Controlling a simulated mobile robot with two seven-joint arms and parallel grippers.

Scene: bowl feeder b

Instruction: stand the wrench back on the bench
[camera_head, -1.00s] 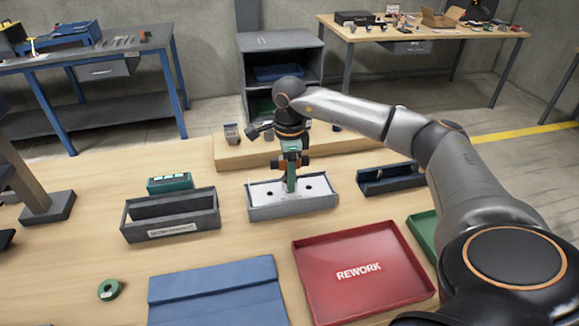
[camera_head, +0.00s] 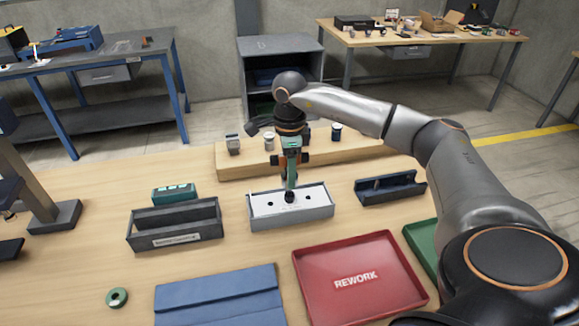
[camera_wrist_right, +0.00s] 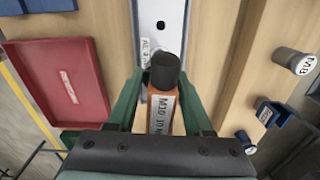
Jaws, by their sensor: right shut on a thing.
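My right gripper (camera_head: 290,180) hangs above the grey tray with a white top (camera_head: 262,222) in the middle of the bench. Its green fingers are shut on the wrench, which shows in the right wrist view as an orange body with a black end and a white label (camera_wrist_right: 163,108). In the head view only a dark end of the wrench (camera_head: 289,197) shows below the fingers, in front of the tray's white top. I cannot tell whether it touches the tray. The white top with a hole also shows in the wrist view (camera_wrist_right: 161,40). My left gripper is not in view.
A raised wooden step (camera_head: 370,150) behind carries small capped containers. A dark open box (camera_head: 175,241) stands left, a blue holder (camera_head: 390,188) right. The red REWORK tray (camera_head: 385,285) and a blue mat (camera_head: 215,300) lie in front. A green ring (camera_head: 117,298) lies front left.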

